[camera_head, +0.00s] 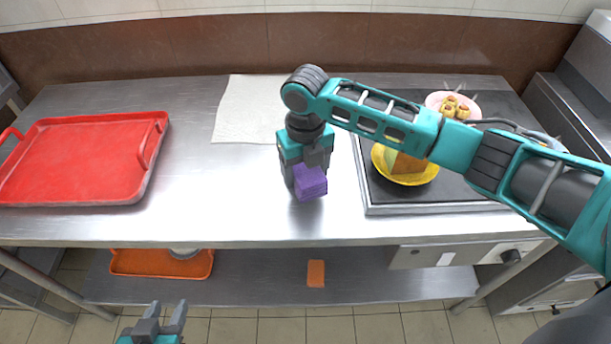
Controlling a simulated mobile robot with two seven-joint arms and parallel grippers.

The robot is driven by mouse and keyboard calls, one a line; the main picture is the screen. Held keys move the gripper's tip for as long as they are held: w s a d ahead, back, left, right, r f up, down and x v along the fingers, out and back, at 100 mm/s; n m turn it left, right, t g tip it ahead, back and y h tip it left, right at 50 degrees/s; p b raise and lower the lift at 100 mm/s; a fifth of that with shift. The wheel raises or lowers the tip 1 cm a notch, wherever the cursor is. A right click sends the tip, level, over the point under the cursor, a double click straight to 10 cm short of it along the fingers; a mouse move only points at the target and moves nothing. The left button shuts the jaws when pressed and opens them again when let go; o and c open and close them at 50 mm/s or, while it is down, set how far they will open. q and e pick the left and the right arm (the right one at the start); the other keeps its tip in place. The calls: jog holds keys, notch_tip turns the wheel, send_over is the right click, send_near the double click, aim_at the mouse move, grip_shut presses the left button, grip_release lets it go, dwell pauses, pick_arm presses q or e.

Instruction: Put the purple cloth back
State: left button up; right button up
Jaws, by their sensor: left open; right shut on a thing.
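The purple cloth (310,182) is a small folded block. My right gripper (306,168) is shut on it and points down over the steel table (210,180), in front of the white sheet. I cannot tell whether the cloth touches the table top. My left gripper (160,322) is open and empty at the bottom left, below and in front of the table's front edge.
A red tray (80,160) lies on the left. A white sheet (245,110) lies behind my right gripper. On the right, a dark griddle (450,190) bears a yellow bowl (405,178) and a pink plate (468,103). The lower shelf holds an orange tray (140,263) and an orange block (316,273).

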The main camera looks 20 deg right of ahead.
aim_at(305, 168)
jog(key=shift+f, duration=1.05)
jog(key=shift+f, duration=0.15)
jog(key=o, duration=1)
notch_tip(305, 168, up, 12)
jog(key=shift+r+p, duration=0.2)
jog(key=shift+p, duration=0.3)
